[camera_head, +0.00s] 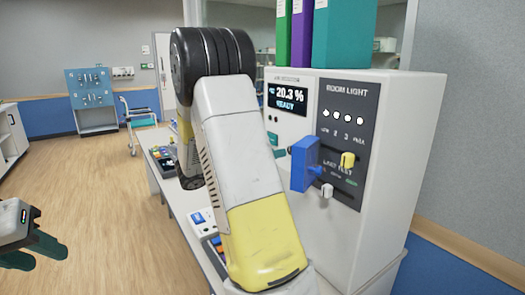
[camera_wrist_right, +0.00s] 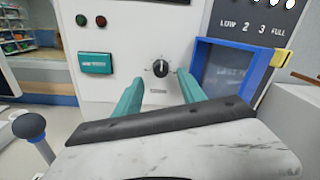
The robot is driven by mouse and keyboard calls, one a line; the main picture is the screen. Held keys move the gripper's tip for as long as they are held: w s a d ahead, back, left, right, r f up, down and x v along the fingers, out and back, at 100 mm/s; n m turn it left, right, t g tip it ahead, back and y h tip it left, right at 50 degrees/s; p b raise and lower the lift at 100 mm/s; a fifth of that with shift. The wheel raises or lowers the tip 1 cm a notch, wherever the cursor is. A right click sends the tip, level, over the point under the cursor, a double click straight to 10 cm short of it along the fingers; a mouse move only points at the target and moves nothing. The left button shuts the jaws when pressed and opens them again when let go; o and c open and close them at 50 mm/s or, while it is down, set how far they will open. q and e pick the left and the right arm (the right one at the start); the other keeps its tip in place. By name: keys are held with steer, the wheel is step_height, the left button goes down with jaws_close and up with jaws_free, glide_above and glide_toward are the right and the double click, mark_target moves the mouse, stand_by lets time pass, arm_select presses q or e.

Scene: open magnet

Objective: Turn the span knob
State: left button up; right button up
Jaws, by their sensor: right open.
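A round black knob (camera_wrist_right: 161,68) with a white pointer sits on the white panel (camera_wrist_right: 136,30) in the right wrist view. Its small label below is too blurred to read, but it is the likely span knob. My right gripper (camera_wrist_right: 160,78) is open, with one teal finger on each side of the knob and a gap between. I cannot tell whether the fingertips touch the panel. In the head view my right arm hides the knob and the gripper. My left gripper (camera_head: 48,260) is at the far left, its teal fingers apart and empty.
A display (camera_head: 287,99) reads 20.3 % and READY. A blue cover (camera_head: 304,165) sticks out right of the knob, near a yellow knob (camera_head: 347,160) and a white one (camera_head: 327,190). A teal button (camera_wrist_right: 95,62) is left of the knob. Binders (camera_head: 343,35) stand on top.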

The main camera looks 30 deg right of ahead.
mark_target(289, 150)
steer(key=d, duration=0.6)
steer(key=shift+w, duration=0.1)
jaws_close()
